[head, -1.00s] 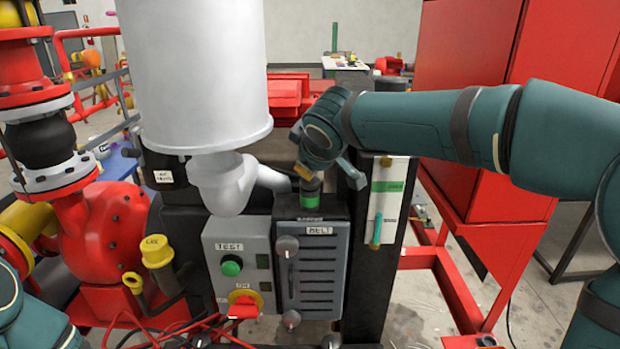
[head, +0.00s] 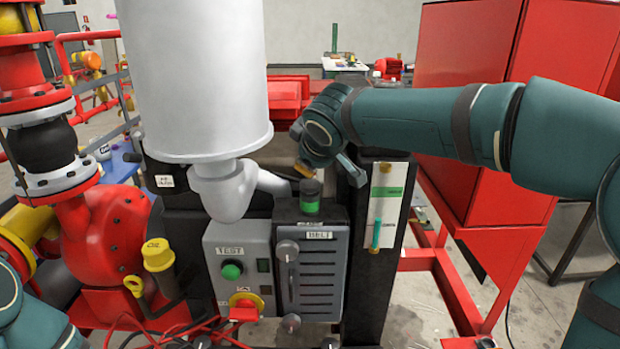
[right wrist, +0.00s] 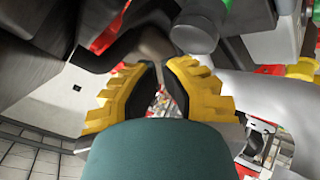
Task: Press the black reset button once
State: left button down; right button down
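A dark round cap (head: 311,187) with a green band below it stands on top of the grey slotted box. It may be the black reset button; no reset label is readable. My right gripper (head: 303,170) hangs just above and slightly left of the cap, pointing down, with a small gap visible. In the right wrist view, the yellow fingers (right wrist: 160,72) come together at their tips, with a narrow gap between their dark pads. Nothing is clearly held. My left gripper is out of view; only parts of that arm show at lower left.
The TEST box (head: 237,262) carries a green button (head: 231,270) and a red-and-yellow switch (head: 244,307). A large white cylinder (head: 195,80) with a bent pipe stands close on the left. A dark post (head: 375,260) with a white-green plate (head: 389,205) stands to the right.

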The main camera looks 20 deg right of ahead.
aim_at(312, 179)
jog(key=shift+r, duration=0.1)
jog(key=shift+r+p, duration=1.85)
jog(key=shift+r, duration=0.65)
